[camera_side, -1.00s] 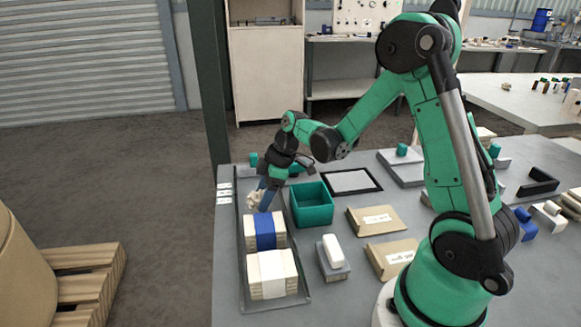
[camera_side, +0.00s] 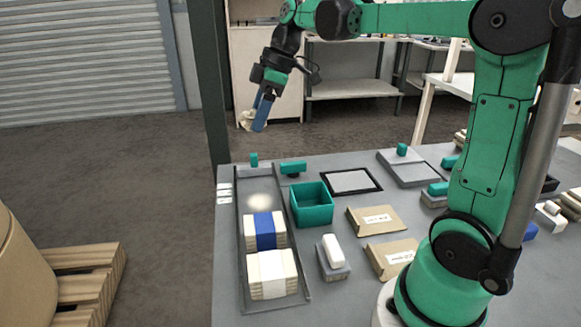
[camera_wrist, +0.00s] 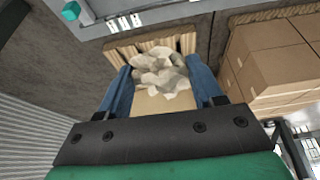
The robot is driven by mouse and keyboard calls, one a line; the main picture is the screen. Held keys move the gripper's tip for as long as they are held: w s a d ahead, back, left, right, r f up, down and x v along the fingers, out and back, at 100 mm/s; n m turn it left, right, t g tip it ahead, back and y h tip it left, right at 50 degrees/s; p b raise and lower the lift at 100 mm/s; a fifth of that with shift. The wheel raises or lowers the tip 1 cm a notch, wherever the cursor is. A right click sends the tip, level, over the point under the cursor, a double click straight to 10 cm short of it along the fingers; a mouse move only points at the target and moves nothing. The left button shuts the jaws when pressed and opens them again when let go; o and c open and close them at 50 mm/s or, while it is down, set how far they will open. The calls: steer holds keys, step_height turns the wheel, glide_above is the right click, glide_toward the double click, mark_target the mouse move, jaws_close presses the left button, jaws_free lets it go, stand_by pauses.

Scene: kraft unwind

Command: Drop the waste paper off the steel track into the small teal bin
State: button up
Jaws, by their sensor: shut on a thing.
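The waste paper (camera_wrist: 160,78) is a crumpled cream wad. My gripper (camera_wrist: 158,90) is shut on it, with a blue finger on each side in the wrist view. In the side view my gripper (camera_side: 258,115) is raised high above the table's far left edge, and the paper (camera_side: 247,119) shows beside the blue fingertips, partly hidden. The steel track (camera_side: 272,305) is a grey tray along the table's left side. The small teal bin (camera_side: 312,212) stands just right of the track, open at the top; no paper shows in it.
Two banded stacks, one with a blue band (camera_side: 265,231) and one with a white band (camera_side: 271,275), lie in the track. Kraft envelopes (camera_side: 375,221) and a grey block with a white top (camera_side: 332,258) are right of it. A black frame (camera_side: 350,181) lies behind the bin.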

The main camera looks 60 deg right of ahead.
steer(key=s+d+f, duration=0.5)
steer(key=s+d, duration=0.3)
steer(key=s, duration=0.1)
steer(key=shift+w+a+f, duration=0.1)
steer(key=shift+f, duration=1.35)
steer(key=shift+w+a+f, duration=0.1)
steer(key=shift+f, duration=1.3)
steer(key=o, duration=1.3)
steer(key=shift+d+r, duration=0.1)
